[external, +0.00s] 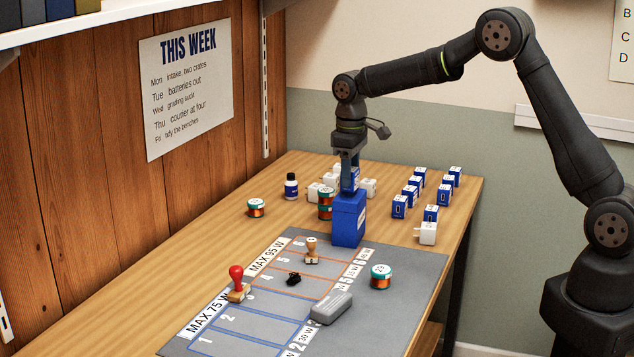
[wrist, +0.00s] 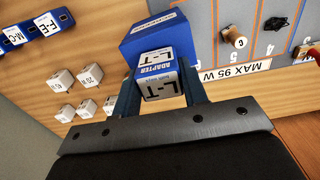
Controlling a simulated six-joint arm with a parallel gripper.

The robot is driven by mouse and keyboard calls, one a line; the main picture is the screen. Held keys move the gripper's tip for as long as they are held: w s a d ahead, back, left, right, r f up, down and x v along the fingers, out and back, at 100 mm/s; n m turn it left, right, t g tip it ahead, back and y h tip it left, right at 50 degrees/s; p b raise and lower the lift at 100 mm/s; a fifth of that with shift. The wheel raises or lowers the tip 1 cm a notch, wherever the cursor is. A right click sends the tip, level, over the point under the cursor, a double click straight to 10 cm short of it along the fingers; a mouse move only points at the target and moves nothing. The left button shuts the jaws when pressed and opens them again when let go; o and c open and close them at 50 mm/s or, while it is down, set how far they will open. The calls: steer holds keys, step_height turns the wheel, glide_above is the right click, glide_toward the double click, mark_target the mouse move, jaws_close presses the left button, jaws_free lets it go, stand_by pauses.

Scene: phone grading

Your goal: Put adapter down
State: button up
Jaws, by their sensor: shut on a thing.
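My gripper (external: 347,186) points down at the far end of the grey mat (external: 413,266). It is shut on a blue and white adapter (external: 350,178). In the wrist view the adapter (wrist: 157,82) sits between the two fingers, with "ADAPTER" and "L-T" on its faces. A larger blue box (external: 348,219) stands directly below the adapter in the external view. It also shows just beyond the adapter in the wrist view (wrist: 152,35). I cannot tell whether the adapter touches the box. The mat has numbered lanes under "MAX 75 W" and "MAX 95 W".
Several blue adapters (external: 399,206) and white ones (external: 427,233) stand right of the box. Spools (external: 381,277), a red-handled stamp (external: 238,284), a wooden stamp (external: 311,251), a grey block (external: 331,308) and a dark bottle (external: 291,187) stand about. The bench's near left is clear.

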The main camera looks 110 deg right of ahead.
steer(key=shift+f, duration=0.6)
steer(key=shift+f, duration=0.1)
steer(key=o, duration=1)
steer(key=shift+c, duration=0.2)
step_height(320, 180, up, 12)
